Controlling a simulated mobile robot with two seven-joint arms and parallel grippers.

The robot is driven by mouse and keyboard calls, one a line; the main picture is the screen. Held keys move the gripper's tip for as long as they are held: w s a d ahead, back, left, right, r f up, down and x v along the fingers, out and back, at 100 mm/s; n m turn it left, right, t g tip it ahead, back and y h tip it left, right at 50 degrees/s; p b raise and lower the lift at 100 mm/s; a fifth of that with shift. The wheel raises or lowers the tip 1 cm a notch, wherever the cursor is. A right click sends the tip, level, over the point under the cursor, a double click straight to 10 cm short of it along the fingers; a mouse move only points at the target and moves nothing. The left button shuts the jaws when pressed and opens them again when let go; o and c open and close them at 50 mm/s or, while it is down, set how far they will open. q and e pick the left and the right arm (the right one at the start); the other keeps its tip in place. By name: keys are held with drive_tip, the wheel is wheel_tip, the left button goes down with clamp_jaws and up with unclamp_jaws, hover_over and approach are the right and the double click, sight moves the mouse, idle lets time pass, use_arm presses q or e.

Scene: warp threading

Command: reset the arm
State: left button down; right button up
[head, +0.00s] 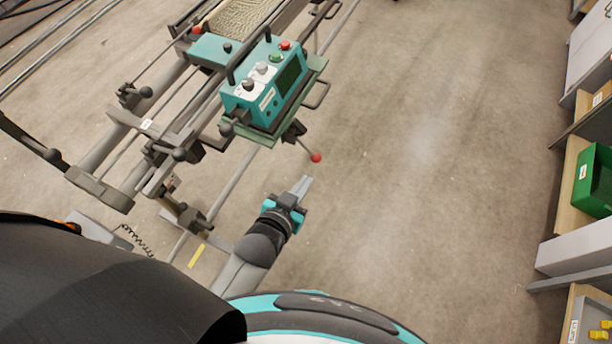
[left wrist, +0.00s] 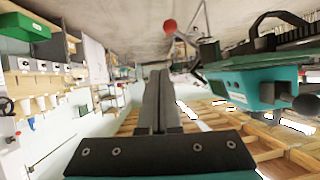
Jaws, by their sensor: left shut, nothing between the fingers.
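My left gripper (head: 301,187) shows in the lower middle of the head view. Its two fingers are together with nothing between them, and they point up and to the right. In the left wrist view the shut fingers (left wrist: 158,100) stand in the middle. A red-tipped lever (head: 315,157) on the teal machine lies just beyond the fingertips in the picture, apart from them. The red ball also shows in the left wrist view (left wrist: 170,26). The teal control box (head: 265,86) of the machine sits above the gripper in the head view. My right gripper is not in view.
The machine's grey rails and black knobs (head: 146,92) fill the upper left. Shelving with a green bin (head: 594,181) stands along the right edge. The concrete floor (head: 420,170) between the machine and the shelving is clear. A yellow floor mark (head: 196,256) lies at lower left.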

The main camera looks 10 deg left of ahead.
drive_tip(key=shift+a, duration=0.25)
use_arm(q)
drive_tip(key=s+a+f+g+b, duration=0.25)
drive_tip(key=s+f, duration=0.25)
drive_tip(key=f, duration=0.5)
drive_tip(key=s+a+f+g+b, duration=0.1)
drive_tip(key=s+f+g+b, duration=0.15)
drive_tip(key=s+f, duration=0.6)
use_arm(e)
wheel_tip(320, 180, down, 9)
drive_tip(key=b, duration=0.4)
use_arm(q)
drive_tip(key=s+a+f+g+y, duration=0.1)
drive_tip(key=s+a+f+g, duration=0.2)
drive_tip(key=s+f, duration=0.5)
drive_tip(key=s+a+f+g+y, duration=0.1)
drive_tip(key=s+a+f+g, duration=0.2)
drive_tip(key=s+f, duration=0.5)
drive_tip(key=shift+s+a+f+n+y, duration=0.3)
drive_tip(key=shift+s+a+f, duration=0.1)
drive_tip(key=shift+a+f, duration=0.3)
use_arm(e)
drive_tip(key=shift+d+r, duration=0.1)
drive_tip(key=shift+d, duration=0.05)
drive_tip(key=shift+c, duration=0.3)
